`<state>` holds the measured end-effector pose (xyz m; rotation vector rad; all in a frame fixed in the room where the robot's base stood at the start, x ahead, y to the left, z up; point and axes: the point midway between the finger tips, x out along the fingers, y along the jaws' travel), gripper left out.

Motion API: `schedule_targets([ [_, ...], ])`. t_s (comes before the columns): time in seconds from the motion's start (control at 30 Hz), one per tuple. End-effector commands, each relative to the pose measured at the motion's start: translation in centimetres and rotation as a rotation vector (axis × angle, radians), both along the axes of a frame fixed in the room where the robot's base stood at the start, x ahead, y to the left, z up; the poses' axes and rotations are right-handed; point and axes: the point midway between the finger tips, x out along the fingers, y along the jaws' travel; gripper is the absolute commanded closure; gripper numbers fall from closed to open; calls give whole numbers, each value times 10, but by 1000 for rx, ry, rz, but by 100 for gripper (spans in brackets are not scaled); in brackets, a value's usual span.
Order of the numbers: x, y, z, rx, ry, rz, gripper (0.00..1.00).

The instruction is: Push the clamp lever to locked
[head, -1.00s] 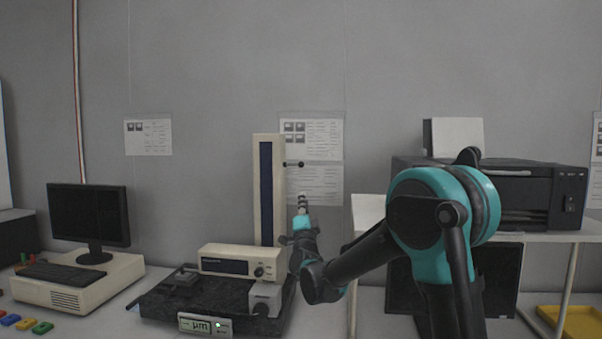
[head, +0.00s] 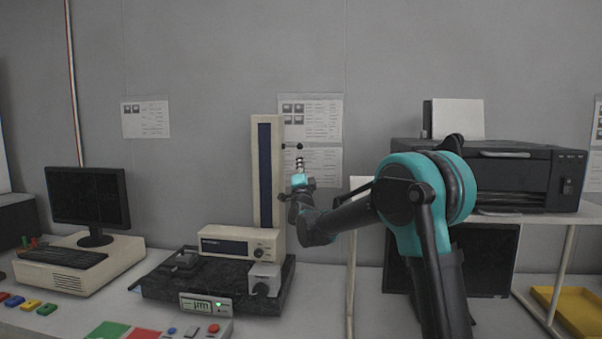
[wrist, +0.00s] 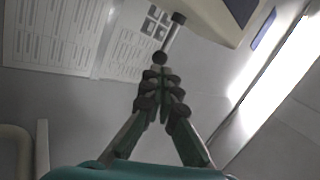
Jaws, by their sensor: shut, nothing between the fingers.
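My gripper (head: 299,160) points up just below the knob. In the wrist view, my gripper (wrist: 160,76) has its fingers together and holds nothing. I cannot tell whether the fingertips touch the knob.
The column rises behind a cream display box (head: 238,241) on a dark stone base (head: 210,290). A computer monitor (head: 87,197) stands left. A printer (head: 490,175) sits on a shelf at right, behind my arm. Open air lies around the lever's outer end.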

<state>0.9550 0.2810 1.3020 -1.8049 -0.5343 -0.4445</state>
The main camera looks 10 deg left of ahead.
Motion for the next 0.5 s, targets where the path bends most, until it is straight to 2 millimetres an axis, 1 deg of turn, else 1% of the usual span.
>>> schedule_targets([
  [0.03,8,1,5,-1,0,-1,100],
  [0.2,26,4,17,-1,0,-1,100],
  [0.33,33,5,22,-1,0,-1,100],
  [0.5,36,6,24,-1,0,-1,100],
])
